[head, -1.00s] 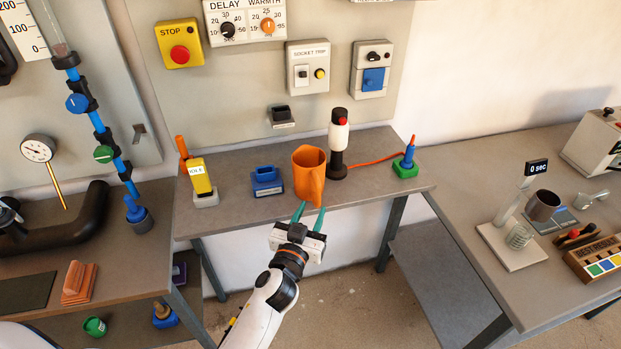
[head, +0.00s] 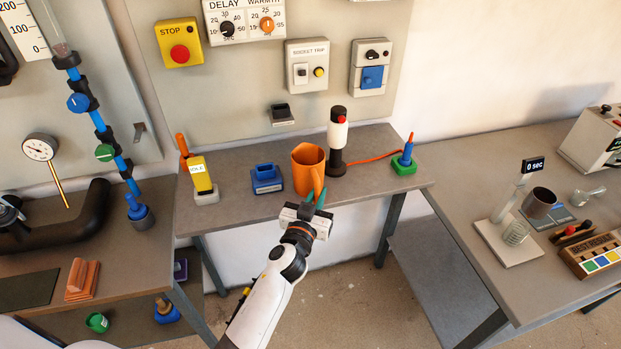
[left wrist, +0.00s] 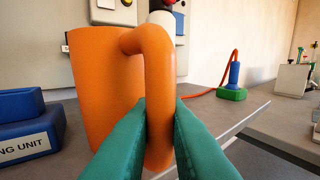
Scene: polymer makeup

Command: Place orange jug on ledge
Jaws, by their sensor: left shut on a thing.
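The orange jug (head: 306,167) stands upright on the grey ledge (head: 232,209) of the middle bench, near its front edge. Its handle faces me. My left gripper (head: 315,198) reaches in from the front, with its green fingers on either side of the handle. In the left wrist view the jug (left wrist: 100,85) fills the left half, and my left gripper (left wrist: 160,125) is shut on the lower part of the handle. I cannot tell whether the jug's base is lifted at all. My right gripper is not in view.
A blue block unit (head: 266,180) sits left of the jug and a white-and-black torch-like tool (head: 337,142) stands close behind it on the right. An orange cable runs to a green-based blue holder (head: 403,165). A yellow device (head: 202,176) stands at the left.

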